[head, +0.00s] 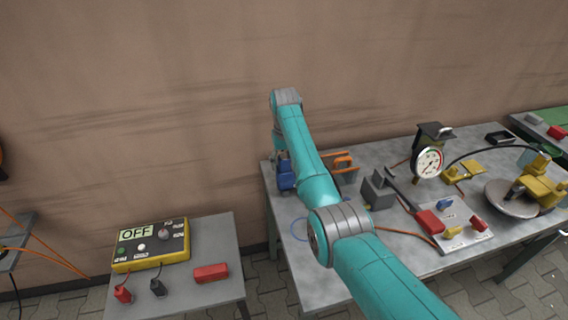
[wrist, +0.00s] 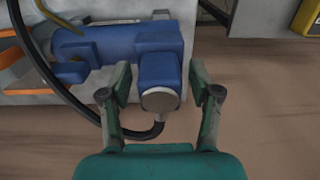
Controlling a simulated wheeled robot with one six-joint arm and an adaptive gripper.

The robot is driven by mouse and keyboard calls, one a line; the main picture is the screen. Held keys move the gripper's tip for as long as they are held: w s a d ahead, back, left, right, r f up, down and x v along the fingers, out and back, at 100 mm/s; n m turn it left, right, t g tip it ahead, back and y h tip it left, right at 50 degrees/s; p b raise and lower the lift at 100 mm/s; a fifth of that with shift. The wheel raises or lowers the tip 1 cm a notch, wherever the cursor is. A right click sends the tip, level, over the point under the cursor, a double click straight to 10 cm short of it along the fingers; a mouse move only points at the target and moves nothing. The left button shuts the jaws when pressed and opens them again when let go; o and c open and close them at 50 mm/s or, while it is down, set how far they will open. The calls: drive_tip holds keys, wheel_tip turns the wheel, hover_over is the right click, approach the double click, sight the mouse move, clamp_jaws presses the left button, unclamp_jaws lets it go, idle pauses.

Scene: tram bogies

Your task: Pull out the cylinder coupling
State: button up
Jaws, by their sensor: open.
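In the wrist view, a blue cylinder (wrist: 118,42) lies horizontally along a grey surface. A blue block with a grey round end, seemingly the cylinder coupling (wrist: 160,72), projects from it towards my gripper. A black hose curves below that grey end. My gripper (wrist: 160,88) is open, with one finger on each side of the coupling. A gap shows at the left finger; the right finger is very close and I cannot tell if it touches. In the head view, blue parts (head: 286,174) show at the table's left end, partly behind my arm, which hides my gripper.
The grey table (head: 325,285) also carries a dark grey block (head: 378,190), a dial gauge (head: 428,163), a board with red handles (head: 455,230) and a yellow device on a round disc (head: 512,198). A smaller table (head: 205,300) at left holds a yellow box reading OFF (head: 150,245).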

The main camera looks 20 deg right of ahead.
sight(284, 157)
clamp_jaws()
drive_tip(key=shift+r, duration=0.1)
drive_tip(key=shift+r, duration=0.1)
drive_tip(key=shift+r, duration=2.85)
